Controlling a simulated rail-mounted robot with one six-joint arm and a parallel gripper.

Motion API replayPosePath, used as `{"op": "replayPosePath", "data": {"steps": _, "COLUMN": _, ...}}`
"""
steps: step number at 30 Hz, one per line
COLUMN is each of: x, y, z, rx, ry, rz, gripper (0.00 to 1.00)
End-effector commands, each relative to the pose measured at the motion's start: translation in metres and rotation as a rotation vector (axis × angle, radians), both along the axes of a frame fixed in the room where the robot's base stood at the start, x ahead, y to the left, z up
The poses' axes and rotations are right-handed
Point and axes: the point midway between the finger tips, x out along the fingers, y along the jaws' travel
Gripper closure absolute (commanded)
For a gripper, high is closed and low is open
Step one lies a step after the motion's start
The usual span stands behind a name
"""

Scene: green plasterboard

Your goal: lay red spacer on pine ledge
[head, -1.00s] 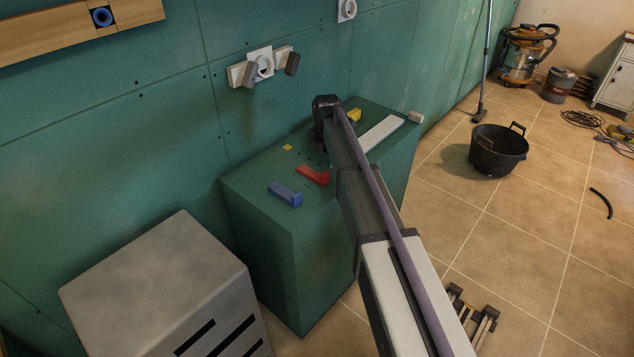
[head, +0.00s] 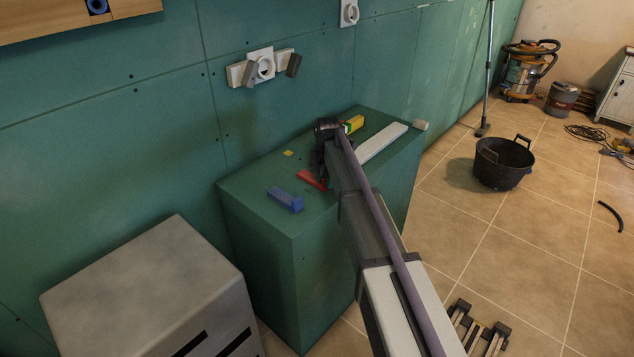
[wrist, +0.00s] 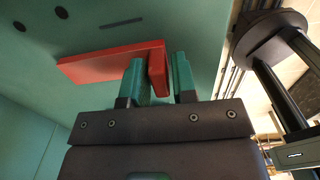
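The red spacer (head: 311,180) lies on top of the green box (head: 262,183). It is L-shaped, with a flat plate and an upright flange, as the wrist view (wrist: 105,63) shows. My gripper (wrist: 159,62) is at the spacer, one green finger on each side of the flange. A narrow gap shows between the flange and the right finger, so the gripper looks open. In the head view my wrist hides part of the spacer. A pine ledge (head: 40,32) with a blue ring is on the wall at the top left, cut off by the frame.
A blue block (head: 285,199), a yellow block (head: 354,124) and a long white bar (head: 382,143) lie on the same box. A grey cabinet (head: 140,290) stands at the front left. A black bucket (head: 502,163) stands on open tiled floor at the right.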

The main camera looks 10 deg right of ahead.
Motion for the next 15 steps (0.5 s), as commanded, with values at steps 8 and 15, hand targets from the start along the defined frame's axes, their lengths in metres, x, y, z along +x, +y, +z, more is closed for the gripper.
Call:
{"op": "replayPosePath", "data": {"steps": 8, "x": 0.0, "y": 0.0, "z": 0.0, "rx": 0.0, "ry": 0.0, "rz": 0.0, "gripper": 1.0}}
{"op": "replayPosePath", "data": {"steps": 15, "x": -0.0001, "y": 0.0001, "z": -0.0001, "rx": 0.0, "ry": 0.0, "rz": 0.0, "gripper": 1.0}}
